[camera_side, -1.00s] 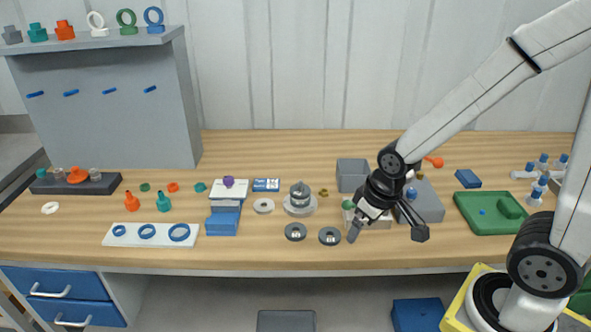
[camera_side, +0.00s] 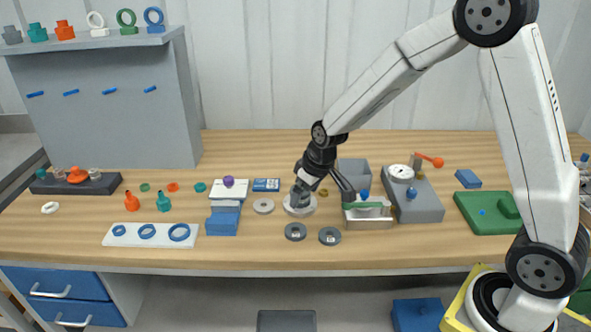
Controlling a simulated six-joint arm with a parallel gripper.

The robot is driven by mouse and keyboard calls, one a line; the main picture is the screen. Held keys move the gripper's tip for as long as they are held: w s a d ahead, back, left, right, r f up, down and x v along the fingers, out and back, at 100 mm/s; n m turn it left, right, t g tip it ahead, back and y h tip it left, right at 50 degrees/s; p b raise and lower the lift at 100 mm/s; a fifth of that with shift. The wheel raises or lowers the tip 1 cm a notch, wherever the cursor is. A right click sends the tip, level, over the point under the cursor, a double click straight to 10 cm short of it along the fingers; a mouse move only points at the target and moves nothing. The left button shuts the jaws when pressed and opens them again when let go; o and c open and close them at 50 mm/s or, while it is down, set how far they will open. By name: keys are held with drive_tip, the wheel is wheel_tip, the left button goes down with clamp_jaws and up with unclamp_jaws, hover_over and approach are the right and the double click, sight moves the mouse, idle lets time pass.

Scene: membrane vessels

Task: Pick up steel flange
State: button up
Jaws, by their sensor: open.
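A grey stepped metal piece on a round base (camera_side: 300,209), probably the steel flange, stands on the wooden bench near its middle. Its upper part is mostly hidden by my gripper (camera_side: 322,199). My gripper is open, with its left finger over or in front of the piece and its right finger above the bench to the right. I cannot tell whether the left finger touches it. Two dark grey rings (camera_side: 295,231) (camera_side: 329,236) lie flat in front, and a pale ring (camera_side: 263,206) lies to the left.
A metal tray with a green strip (camera_side: 369,217) and a grey block with a dial (camera_side: 421,204) stand to the right. A grey box (camera_side: 354,173) is behind. A blue block (camera_side: 223,223) and a white board with blue rings (camera_side: 119,239) are left. The bench's front edge is close.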

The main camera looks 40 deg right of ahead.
drive_tip(key=n, duration=0.2)
approach(266, 201)
drive_tip(key=shift+s+a+f+t+y, duration=0.2)
drive_tip(key=shift+s+a+f, duration=0.1)
drive_tip(key=shift+s, duration=0.1)
drive_tip(key=shift+s+a+f+t+y, duration=0.1)
drive_tip(key=shift+s+a+f+t, duration=0.15)
drive_tip(key=shift+s, duration=0.2)
drive_tip(key=shift+x, duration=1.25)
drive_tip(key=shift+a, duration=0.1)
drive_tip(key=shift+x, duration=2.55)
drive_tip(key=shift+r, duration=0.1)
drive_tip(key=c, duration=1.2)
drive_tip(key=shift+w, duration=0.1)
